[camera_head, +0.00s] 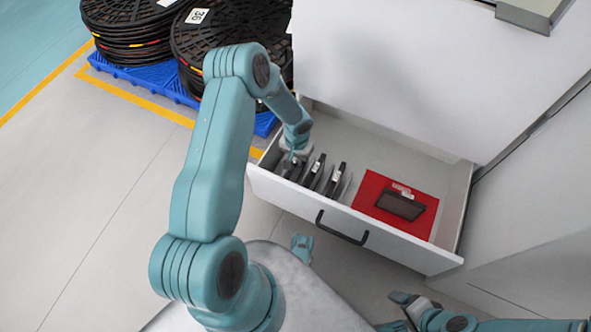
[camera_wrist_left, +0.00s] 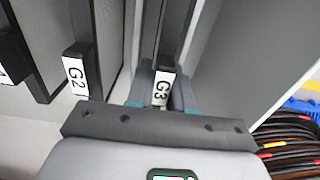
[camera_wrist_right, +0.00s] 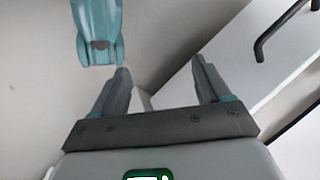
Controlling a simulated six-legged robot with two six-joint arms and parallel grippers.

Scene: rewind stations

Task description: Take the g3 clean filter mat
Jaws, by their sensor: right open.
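The g3 clean filter mat is a thin dark upright panel; its white G3 tag (camera_wrist_left: 161,90) shows in the left wrist view. It stands at the left end of the open drawer (camera_head: 370,236). My left gripper (camera_head: 293,153) reaches into that end, and its fingers are closed in on both sides of the mat's edge. The mat's lower part is hidden. The G2 mat (camera_wrist_left: 76,72) stands upright beside it, to the left in the left wrist view.
A dark mat (camera_head: 402,206) lies flat on a red sheet (camera_head: 372,190) in the drawer's right part. More upright mats (camera_head: 335,180) stand between. Cable reels (camera_head: 190,40) on blue pallets (camera_head: 150,77) stand behind left. The white cabinet (camera_head: 430,70) rises behind the drawer.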

